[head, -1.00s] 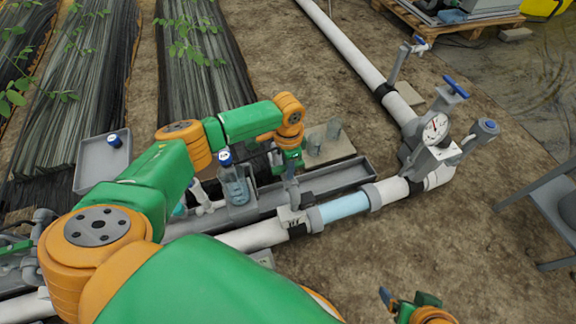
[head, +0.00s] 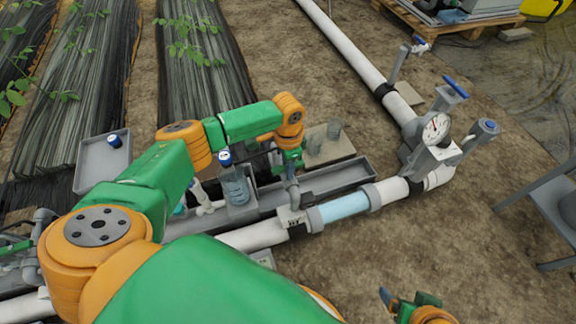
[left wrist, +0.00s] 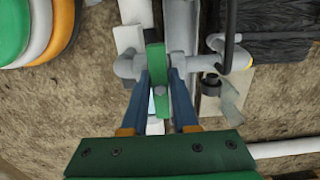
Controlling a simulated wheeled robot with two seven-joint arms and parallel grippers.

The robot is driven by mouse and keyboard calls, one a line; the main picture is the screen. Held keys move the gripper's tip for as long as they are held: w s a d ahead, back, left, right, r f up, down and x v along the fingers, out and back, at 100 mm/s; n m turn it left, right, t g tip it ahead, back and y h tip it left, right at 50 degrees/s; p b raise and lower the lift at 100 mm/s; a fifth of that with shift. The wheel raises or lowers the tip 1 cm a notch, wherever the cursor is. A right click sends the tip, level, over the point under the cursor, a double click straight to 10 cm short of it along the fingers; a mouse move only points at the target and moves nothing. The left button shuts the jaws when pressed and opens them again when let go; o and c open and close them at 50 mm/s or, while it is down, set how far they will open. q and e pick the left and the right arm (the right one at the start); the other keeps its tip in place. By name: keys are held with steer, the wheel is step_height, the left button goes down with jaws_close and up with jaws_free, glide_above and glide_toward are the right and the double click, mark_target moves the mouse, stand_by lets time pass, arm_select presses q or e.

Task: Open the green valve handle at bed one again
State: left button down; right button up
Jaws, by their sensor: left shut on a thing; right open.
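In the left wrist view, a green valve handle (left wrist: 157,75) lies between the two blue fingers of my left gripper (left wrist: 160,82), which is shut on it. The handle is a long bar with a round bolt, and it runs across the grey pipe fittings (left wrist: 206,64) there. In the head view my left gripper (head: 290,172) is down at the grey fitting on the white pipe, and the handle in its grip cannot be made out. My right gripper (head: 408,300) is open and empty at the lower edge, mostly cut off.
A white main pipe (head: 345,45) with a pressure gauge (head: 435,128) and a blue-handled valve (head: 456,87) stands at the right. Another green handle (head: 17,247) shows at far left.

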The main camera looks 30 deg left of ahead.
arm_select(q)
steer(key=n+p, duration=0.2)
steer(key=r+n+p, duration=0.1)
steer(key=n+p, duration=0.1)
steer(key=shift+n+p, duration=0.4)
steer(key=n+p, duration=0.2)
steer(key=n, duration=0.2)
steer(key=n+p, duration=0.2)
steer(key=n, duration=0.2)
steer(key=shift+s+d+f+n, duration=0.1)
steer(key=shift+d+n, duration=0.05)
steer(key=shift+n, duration=0.15)
steer(key=n, duration=0.3)
steer(key=shift+f, duration=0.2)
steer(key=n, duration=0.3)
steer(key=shift+f, duration=0.25)
steer(key=c, duration=0.6)
jaws_free()
steer(key=shift+r+p, duration=0.15)
steer(key=shift+p, duration=0.15)
step_height(320, 180, up, 10)
steer(key=p, duration=1)
steer(key=shift+r, duration=0.2)
steer(key=shift+f, duration=0.3)
